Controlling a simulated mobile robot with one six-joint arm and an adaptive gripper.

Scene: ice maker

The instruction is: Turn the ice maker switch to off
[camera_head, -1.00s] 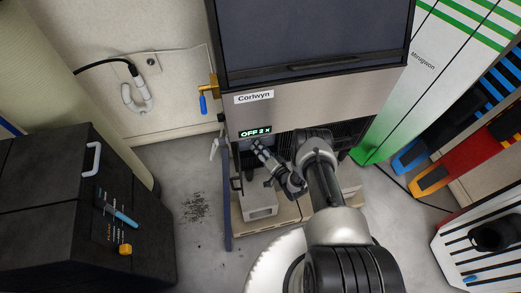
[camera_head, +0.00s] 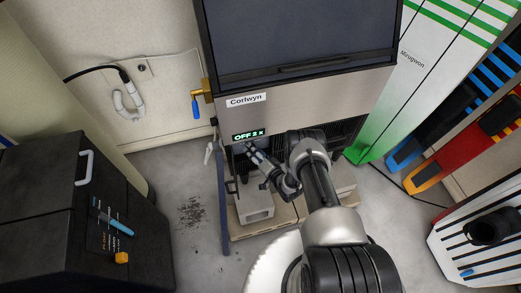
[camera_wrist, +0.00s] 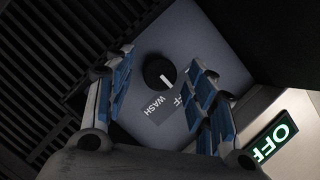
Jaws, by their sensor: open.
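The ice maker (camera_head: 300,95) stands at the centre back, labelled "Corlwyn". A lit green display (camera_head: 249,135) on its front reads "OFF 2 x"; part of it shows in the wrist view (camera_wrist: 275,143). The switch is a round black knob (camera_wrist: 159,72) with a white pointer mark, on a grey panel (camera_wrist: 210,40) with a "WASH" label and another label partly hidden. My gripper (camera_head: 250,149) is in front of this panel, below the display. In the wrist view its blue-padded fingers (camera_wrist: 160,92) are open, one on each side of the knob, apart from it. The knob is hidden in the head view.
Dark louvred slats (camera_wrist: 60,70) lie left of the panel. A valve with a blue handle (camera_head: 196,105) is on the machine's left side. A black cabinet (camera_head: 50,200) stands at left; a white and green panel (camera_head: 400,80) stands at right.

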